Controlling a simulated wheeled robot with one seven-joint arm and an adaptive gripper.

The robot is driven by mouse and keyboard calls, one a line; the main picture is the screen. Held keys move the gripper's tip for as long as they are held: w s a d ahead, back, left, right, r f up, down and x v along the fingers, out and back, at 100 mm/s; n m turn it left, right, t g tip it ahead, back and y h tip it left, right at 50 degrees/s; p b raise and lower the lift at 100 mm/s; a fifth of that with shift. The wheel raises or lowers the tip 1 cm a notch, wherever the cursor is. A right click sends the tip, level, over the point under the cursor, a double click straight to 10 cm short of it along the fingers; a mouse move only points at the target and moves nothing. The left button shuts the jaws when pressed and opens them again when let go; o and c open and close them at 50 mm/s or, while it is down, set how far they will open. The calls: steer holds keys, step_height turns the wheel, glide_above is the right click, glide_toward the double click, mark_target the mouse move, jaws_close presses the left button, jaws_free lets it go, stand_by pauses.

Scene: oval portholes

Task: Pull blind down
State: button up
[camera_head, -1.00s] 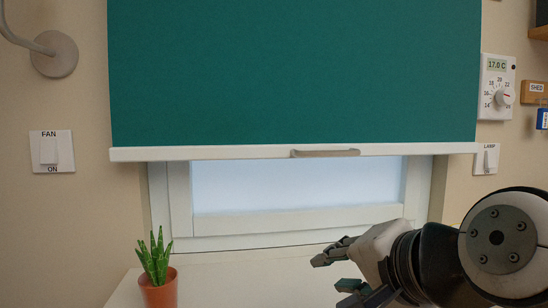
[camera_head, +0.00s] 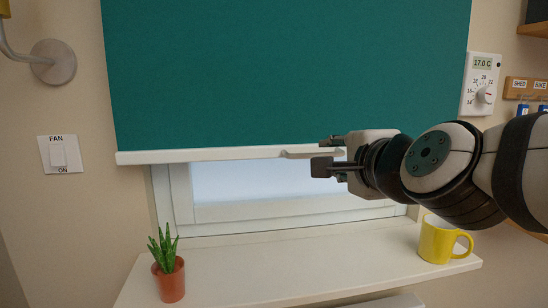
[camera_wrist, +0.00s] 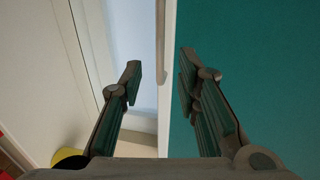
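The green blind (camera_head: 270,75) covers most of the window, and its white bottom bar (camera_head: 200,155) sits above a strip of bare pane. A pale handle (camera_head: 298,154) on the bar is partly hidden by my gripper in the head view. My gripper (camera_head: 326,154) is open at the handle's right part, one finger above bar level and one below. In the wrist view the handle (camera_wrist: 160,40) runs between the two open fingers (camera_wrist: 160,70), with the blind on the right and the pane on the left. I see no finger touching it.
A potted plant (camera_head: 169,268) stands at the left of the white sill (camera_head: 250,272), and a yellow mug (camera_head: 438,243) at its right, below my arm. A fan switch (camera_head: 58,155) is on the left wall, a thermostat (camera_head: 481,85) on the right. The middle of the sill is clear.

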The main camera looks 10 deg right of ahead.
mark_target(320, 155)
steer(key=b+x, duration=0.1)
steer(key=x, duration=0.7)
steer(key=shift+w+b, duration=0.35)
steer(key=shift+b, duration=0.05)
steer(key=shift+c, duration=0.6)
jaws_close()
